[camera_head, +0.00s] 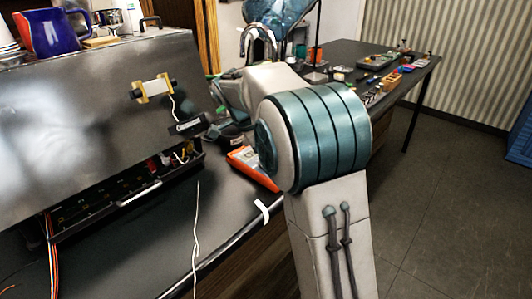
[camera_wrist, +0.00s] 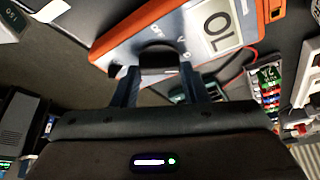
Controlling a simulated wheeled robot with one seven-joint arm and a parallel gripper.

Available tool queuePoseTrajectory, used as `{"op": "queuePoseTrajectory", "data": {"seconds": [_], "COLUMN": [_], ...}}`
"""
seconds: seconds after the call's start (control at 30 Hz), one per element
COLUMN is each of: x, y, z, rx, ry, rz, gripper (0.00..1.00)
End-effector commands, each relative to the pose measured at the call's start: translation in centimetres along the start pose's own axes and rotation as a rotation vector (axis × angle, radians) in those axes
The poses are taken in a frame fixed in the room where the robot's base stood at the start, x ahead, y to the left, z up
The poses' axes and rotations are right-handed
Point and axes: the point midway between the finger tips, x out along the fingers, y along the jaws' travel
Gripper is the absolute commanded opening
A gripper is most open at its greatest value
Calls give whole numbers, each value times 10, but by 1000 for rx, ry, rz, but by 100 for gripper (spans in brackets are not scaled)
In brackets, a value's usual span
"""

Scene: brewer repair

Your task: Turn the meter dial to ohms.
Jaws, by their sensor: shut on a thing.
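The orange meter (camera_wrist: 118,44) lies on the bench under my gripper, and its screen (camera_wrist: 217,25) reads "OL". In the head view the meter (camera_head: 247,166) shows partly, its right side hidden behind my arm. The dark round dial (camera_wrist: 160,58) sits between my fingers in the wrist view. The markings "OFF" and "V" and another symbol show around it. My gripper (camera_wrist: 164,74) is shut on the dial. I cannot tell which marking the dial points to.
An open brewer (camera_head: 95,110) with exposed wiring stands at the left. A white cord (camera_head: 196,225) and a white tag (camera_head: 262,210) lie near the bench's front edge. Small parts bins (camera_wrist: 268,85) show at the right in the wrist view. Another table (camera_head: 350,55) stands behind.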

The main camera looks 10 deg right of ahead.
Motion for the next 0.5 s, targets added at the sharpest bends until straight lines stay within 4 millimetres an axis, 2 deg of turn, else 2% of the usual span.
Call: {"op": "queuePoseTrajectory", "data": {"seconds": [0.27,0.3,0.37,0.5], "x": [0,0,0,0], "y": [0,0,0,0], "z": [0,0,0,0], "rx": [0,0,0,-1], "ry": [-1,-1,-1,-1], "rz": [-1,-1,-1,0], "gripper": [17,45,62,62]}}
